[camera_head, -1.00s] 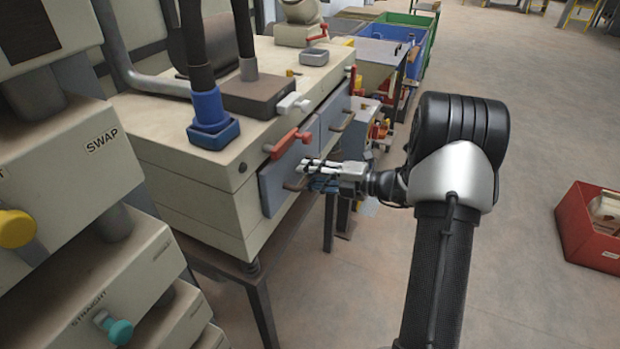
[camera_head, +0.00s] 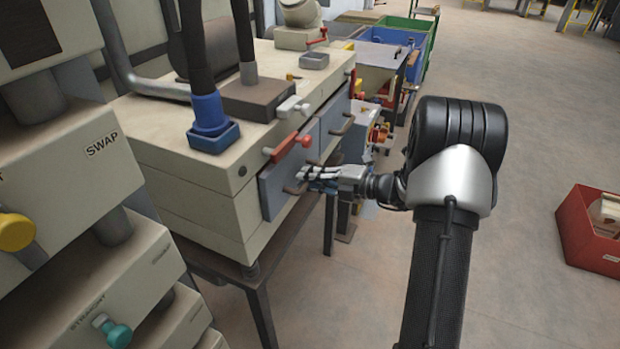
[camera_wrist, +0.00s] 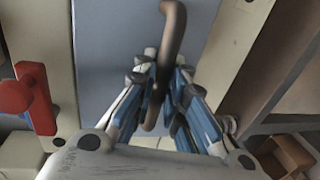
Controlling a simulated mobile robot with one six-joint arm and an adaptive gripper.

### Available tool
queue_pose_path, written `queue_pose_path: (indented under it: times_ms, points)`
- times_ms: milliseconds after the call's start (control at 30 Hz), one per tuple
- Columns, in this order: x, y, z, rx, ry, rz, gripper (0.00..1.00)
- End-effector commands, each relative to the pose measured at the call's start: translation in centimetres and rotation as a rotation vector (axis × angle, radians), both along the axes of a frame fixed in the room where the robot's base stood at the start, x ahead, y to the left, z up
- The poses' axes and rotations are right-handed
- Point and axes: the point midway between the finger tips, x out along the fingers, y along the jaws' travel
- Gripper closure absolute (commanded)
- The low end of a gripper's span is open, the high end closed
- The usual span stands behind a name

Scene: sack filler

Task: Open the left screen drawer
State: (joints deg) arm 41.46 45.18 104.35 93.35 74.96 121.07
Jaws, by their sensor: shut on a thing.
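The left screen drawer (camera_head: 273,194) is a blue-grey panel in the front of the cream machine. Its front looks roughly in line with the panel beside it. In the wrist view the panel (camera_wrist: 115,40) fills the upper middle, with a brown bar handle (camera_wrist: 172,40) running up from between my fingers. My gripper (camera_wrist: 160,92) is shut on this handle, with fingers on both sides of it. In the head view my gripper (camera_head: 306,174) is at the panel's right part, and the fingers hide some of the handle.
A red lever (camera_head: 290,148) sits just above the left drawer; it also shows in the wrist view (camera_wrist: 35,98). A second blue-grey drawer panel (camera_head: 335,122) lies farther right. The floor right of my arm is open up to a red bin (camera_head: 585,232).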

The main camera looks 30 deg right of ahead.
Motion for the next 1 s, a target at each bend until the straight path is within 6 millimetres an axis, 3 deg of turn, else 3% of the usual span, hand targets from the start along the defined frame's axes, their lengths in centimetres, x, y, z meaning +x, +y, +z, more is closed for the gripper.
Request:
queue_pose_path:
  times_ms: [567, 767, 1000]
  points:
    - [-0.9, -0.7, 0.2, 0.000, 0.000, -0.002, 1.00]
    - [-3.6, -2.9, 0.4, 0.002, 0.003, -0.005, 1.00]
    - [-8.7, -6.9, 0.5, 0.004, 0.002, -0.007, 1.00]
